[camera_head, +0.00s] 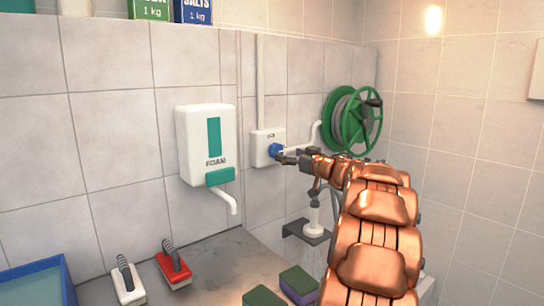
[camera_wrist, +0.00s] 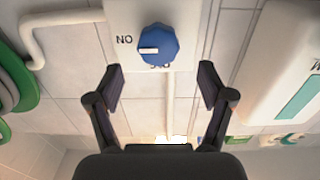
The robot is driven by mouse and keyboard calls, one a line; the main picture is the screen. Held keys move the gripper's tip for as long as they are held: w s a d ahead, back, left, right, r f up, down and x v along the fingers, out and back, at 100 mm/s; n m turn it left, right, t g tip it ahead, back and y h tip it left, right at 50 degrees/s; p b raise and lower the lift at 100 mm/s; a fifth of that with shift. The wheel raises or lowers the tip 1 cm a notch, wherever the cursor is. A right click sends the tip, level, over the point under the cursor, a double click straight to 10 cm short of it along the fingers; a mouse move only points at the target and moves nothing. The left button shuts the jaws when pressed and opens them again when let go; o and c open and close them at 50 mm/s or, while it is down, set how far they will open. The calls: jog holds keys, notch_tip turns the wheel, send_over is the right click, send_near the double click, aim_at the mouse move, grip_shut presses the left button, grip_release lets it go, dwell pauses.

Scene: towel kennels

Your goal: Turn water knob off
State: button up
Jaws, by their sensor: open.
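The blue water knob (camera_head: 275,150) sits on a white wall plate (camera_head: 262,158) in the head view. In the wrist view the knob (camera_wrist: 166,45) is at the top centre on its plate (camera_wrist: 193,12). Its white pointer mark points left, toward an upside-down "ON" label; a second label below the knob is partly covered. My gripper (camera_head: 283,157) is right at the knob in the head view, its tips partly hard to make out. In the wrist view my gripper (camera_wrist: 160,76) is open and empty, its two fingers apart, with the knob centred between and beyond their tips.
A green hose reel (camera_head: 352,119) hangs to the right of the knob. A white dispenser (camera_head: 207,145) hangs to the left. A white nozzle (camera_head: 314,219) is at a dark bracket below. Brushes (camera_head: 173,265) and sponges (camera_head: 298,281) lie on the counter.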

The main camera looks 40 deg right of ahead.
aim_at(275, 151)
jog(key=shift+y, duration=0.4)
jog(key=shift+w+d+f, duration=0.1)
jog(key=shift+w+d, duration=0.1)
jog(key=shift+w, duration=1)
jog(key=shift+w+d+f, duration=0.1)
jog(key=shift+w+d, duration=0.1)
jog(key=shift+w, duration=1.05)
jog(key=shift+w+d+f, duration=0.1)
jog(key=shift+w+d, duration=0.1)
jog(key=shift+w, duration=1)
jog(key=shift+c, duration=0.2)
jog(key=c, duration=1.1)
